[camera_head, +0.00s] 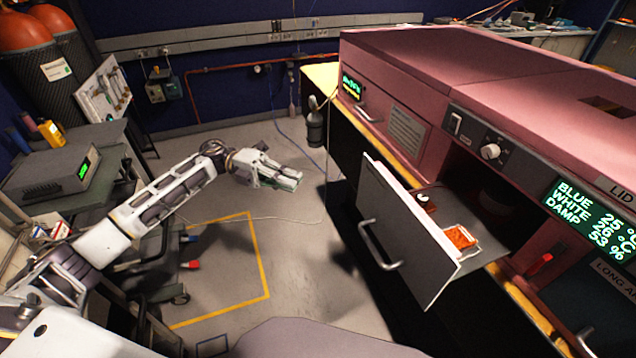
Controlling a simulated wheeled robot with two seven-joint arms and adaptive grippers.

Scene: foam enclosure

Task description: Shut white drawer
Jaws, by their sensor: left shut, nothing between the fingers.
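The white drawer (391,232) stands pulled out of the pink machine (440,80) at the right, with its front panel tilted in the picture and a metal bar handle (379,246) on it. Inside the drawer lie an orange item (461,237) in a small tray and a small dark-and-white part (424,198). My left gripper (290,180) is shut and empty, in the air over the floor, left of the drawer front and apart from it. My right gripper is not in view.
A grey cart with a device (50,175) stands at the left, with red gas cylinders behind. A red-handled part (540,264) is on the machine right of the drawer. The floor (300,250) between cart and drawer is mostly free.

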